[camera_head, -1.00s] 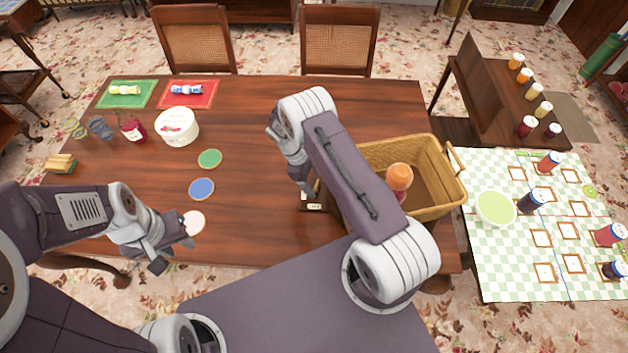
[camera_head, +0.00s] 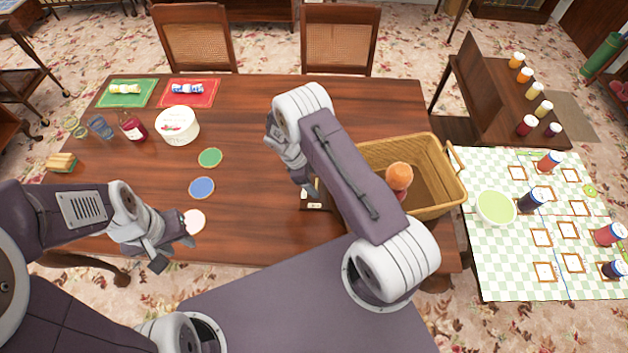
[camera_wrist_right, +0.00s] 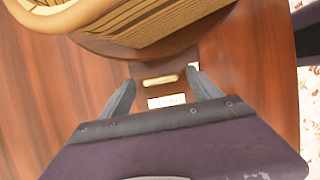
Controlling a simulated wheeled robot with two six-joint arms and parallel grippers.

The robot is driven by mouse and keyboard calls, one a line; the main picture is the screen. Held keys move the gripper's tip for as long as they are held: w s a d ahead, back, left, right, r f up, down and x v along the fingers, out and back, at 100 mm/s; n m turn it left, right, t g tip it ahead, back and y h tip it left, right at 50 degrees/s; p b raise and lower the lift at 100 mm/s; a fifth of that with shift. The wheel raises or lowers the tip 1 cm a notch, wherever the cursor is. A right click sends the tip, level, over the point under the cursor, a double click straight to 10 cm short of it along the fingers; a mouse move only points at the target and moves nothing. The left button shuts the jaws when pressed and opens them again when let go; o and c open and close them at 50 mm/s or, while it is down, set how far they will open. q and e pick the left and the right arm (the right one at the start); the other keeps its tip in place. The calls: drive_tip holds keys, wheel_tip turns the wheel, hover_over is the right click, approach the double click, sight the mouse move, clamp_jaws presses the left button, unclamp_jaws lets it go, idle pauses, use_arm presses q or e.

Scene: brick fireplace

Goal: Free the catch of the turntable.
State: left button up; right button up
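The turntable (camera_wrist_right: 182,46) is a dark round wooden disc under the wicker basket, and in the head view my right arm and the basket hide most of it. Its catch (camera_wrist_right: 166,82) is a dark wooden piece at the disc's near edge, with a pale slot and a small white label; part of it also shows in the head view (camera_head: 314,206). My right gripper (camera_wrist_right: 160,80) is open, its fingers on either side of the catch, apart from it as far as I can see. My left gripper (camera_head: 173,251) is open and empty at the table's front left.
The wicker basket (camera_head: 440,207) holds an orange-topped item (camera_head: 399,176). A checked cloth (camera_head: 500,260) with jars lies at right. The table's middle back is clear.

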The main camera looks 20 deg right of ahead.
drive_tip(key=b+v, duration=0.1)
drive_tip(key=v, duration=0.8)
drive_tip(key=shift+b, duration=0.35)
drive_tip(key=shift+d+r, duration=0.1)
